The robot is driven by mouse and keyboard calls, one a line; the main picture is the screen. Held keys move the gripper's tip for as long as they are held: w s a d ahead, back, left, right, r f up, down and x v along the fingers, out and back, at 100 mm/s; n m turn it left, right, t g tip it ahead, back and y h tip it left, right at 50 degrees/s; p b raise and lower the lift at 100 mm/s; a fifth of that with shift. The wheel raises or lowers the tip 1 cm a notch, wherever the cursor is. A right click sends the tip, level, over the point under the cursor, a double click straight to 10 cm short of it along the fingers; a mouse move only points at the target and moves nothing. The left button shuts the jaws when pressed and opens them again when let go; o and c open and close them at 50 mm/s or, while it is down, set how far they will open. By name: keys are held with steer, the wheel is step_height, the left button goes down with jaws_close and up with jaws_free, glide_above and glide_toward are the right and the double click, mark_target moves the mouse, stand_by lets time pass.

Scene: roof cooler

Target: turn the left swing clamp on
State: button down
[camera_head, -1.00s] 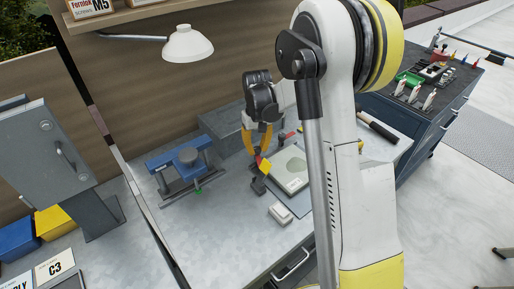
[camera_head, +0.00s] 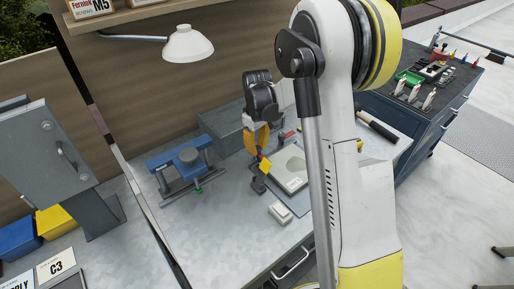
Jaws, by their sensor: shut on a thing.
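The left swing clamp (camera_head: 259,184) is a small dark clamp with a yellow piece (camera_head: 265,166) on top. It stands at the left edge of a framed plate with a pale green patch (camera_head: 291,170) on the bench. My gripper (camera_head: 261,152), with orange fingers, points down from above and is shut on the upper part of the left clamp. The fingers hide most of what they hold. A second small clamp with a red part (camera_head: 284,135) shows at the plate's far side, partly behind my gripper.
A blue press-like fixture (camera_head: 186,160) stands to the left on the bench (camera_head: 230,235). A small white box (camera_head: 280,213) lies in front of the plate. A grey block (camera_head: 223,132) stands behind. My arm hides the right part of the bench.

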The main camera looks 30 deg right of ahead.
mark_target(257, 148)
steer(key=c, duration=1.2)
jaws_free()
steer(key=shift+r, duration=0.1)
step_height(257, 148, up, 12)
